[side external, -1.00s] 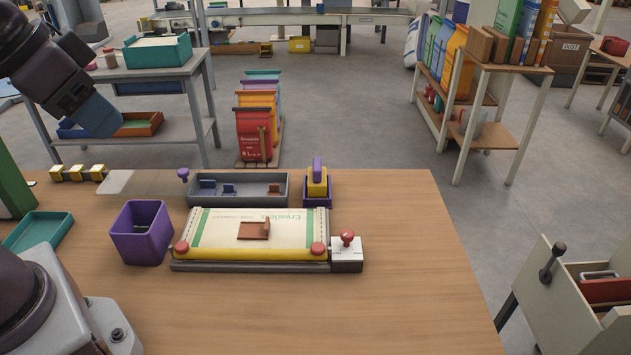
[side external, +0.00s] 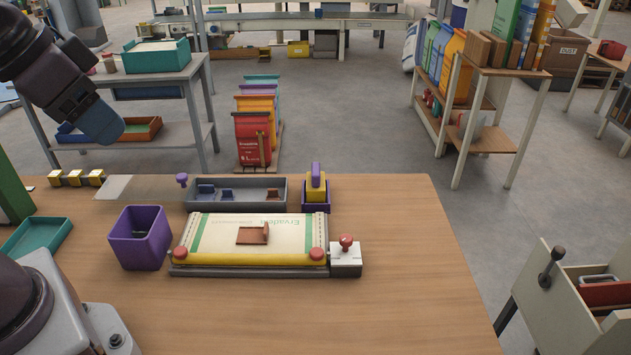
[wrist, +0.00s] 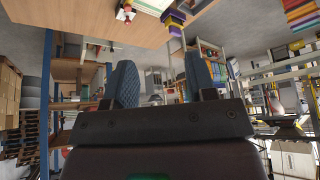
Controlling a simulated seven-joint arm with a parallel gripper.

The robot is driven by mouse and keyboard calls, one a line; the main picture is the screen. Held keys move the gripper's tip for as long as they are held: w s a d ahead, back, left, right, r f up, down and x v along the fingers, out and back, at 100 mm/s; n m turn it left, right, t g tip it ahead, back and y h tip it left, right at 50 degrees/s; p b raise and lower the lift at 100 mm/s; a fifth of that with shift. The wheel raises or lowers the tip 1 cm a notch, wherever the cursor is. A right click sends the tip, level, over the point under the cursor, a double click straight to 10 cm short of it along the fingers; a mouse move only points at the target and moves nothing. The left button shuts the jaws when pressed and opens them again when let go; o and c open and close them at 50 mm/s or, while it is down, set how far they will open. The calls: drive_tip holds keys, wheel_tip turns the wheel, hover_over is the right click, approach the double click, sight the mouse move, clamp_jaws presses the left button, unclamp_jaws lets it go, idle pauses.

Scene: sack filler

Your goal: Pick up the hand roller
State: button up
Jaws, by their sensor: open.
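A yellow piece with an upright purple handle (side external: 316,182), which looks like the hand roller, stands in a small purple holder (side external: 317,204) at the table's back edge. Its lower part is hidden by the holder. In the wrist view a purple and yellow shape (wrist: 175,20) at the table edge, top of the picture, appears to be the same set. My gripper (wrist: 163,78) shows in the wrist view with its two blue padded fingers wide apart and nothing between them. It is well away from the roller.
A cream sack (side external: 285,228) with a brown piece (side external: 252,235) lies left of a white block with a red knob (side external: 346,256). A grey tray (side external: 237,205) is behind it, a purple bin (side external: 140,240) to its left. The table's right front (side external: 400,280) is clear.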

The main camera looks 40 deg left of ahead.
drive_tip(key=w+a+f+m+g+y, duration=0.2)
drive_tip(key=w+a+m+y, duration=0.1)
drive_tip(key=w, duration=0.3)
drive_tip(key=w+a+f+m+g+y, duration=0.2)
drive_tip(key=w+f, duration=0.1)
drive_tip(key=w, duration=0.3)
drive_tip(key=m+t+y, duration=0.4)
drive_tip(key=m+y, duration=0.5)
drive_tip(key=m, duration=0.3)
hover_over(316, 180)
drive_tip(key=s+a, duration=0.3)
drive_tip(key=s, duration=0.5)
wheel_tip(316, 180, down, 14)
drive_tip(key=r, duration=0.1)
drive_tip(key=w+d+f+m+t, duration=0.1)
drive_tip(key=d+f+m+t, duration=0.1)
drive_tip(key=f+m, duration=0.1)
drive_tip(key=w+d+f+m+t+h, duration=0.1)
drive_tip(key=w+f+m+t, duration=0.1)
drive_tip(key=f+m+t, duration=0.1)
drive_tip(key=w+d+f+m+t, duration=0.1)
drive_tip(key=d+f+m+t, duration=0.1)
drive_tip(key=f, duration=0.3)
drive_tip(key=shift+w+d+f+m, duration=0.2)
drive_tip(key=shift+d+m, duration=0.1)
drive_tip(key=shift+m, duration=0.5)
drive_tip(key=shift+w+a, duration=0.15)
drive_tip(key=shift+w, duration=0.1)
drive_tip(key=x, duration=0.6)
drive_tip(key=shift+w, duration=0.55)
